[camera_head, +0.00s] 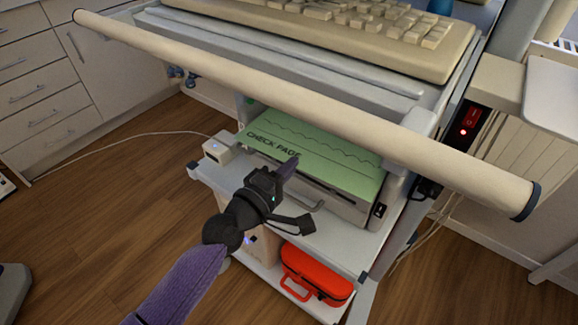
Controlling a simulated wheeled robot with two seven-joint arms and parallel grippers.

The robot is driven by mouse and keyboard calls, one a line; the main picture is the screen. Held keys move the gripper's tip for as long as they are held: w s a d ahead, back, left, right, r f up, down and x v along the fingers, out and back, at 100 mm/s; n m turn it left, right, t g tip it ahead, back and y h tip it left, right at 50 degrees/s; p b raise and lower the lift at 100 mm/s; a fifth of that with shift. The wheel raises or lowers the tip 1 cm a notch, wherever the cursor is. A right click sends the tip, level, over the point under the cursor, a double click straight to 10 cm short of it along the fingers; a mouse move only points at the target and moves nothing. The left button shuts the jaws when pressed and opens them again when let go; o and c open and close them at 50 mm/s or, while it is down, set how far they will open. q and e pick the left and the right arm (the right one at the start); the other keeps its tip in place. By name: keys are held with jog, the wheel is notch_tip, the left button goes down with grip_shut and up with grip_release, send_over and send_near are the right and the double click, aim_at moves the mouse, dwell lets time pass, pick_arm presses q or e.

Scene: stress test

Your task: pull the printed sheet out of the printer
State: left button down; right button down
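The printed sheet (340,154) is green, with a wavy line and the words "CHECK PAGE" partly readable. It lies at the top of the pale printer (349,206), under the cart's upper shelf, and its far part is hidden. My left gripper (289,169) reaches in from the lower left. I cannot tell whether the tip touches or grips the sheet. A black part spreads to the right of the gripper body. My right gripper is out of view.
A long cream bar (300,100) crosses in front of the cart above the sheet. A keyboard (350,28) sits on top. A small white box (217,151) stands left of the printer. A red case (316,273) is on the lower shelf. Wooden floor lies open at left.

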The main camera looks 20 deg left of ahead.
pick_arm(q)
jog(key=r+p+v, duration=0.1)
jog(key=v, duration=1)
jog(key=r+p+v, duration=0.2)
jog(key=v, duration=1)
jog(key=shift+r+p, duration=0.3)
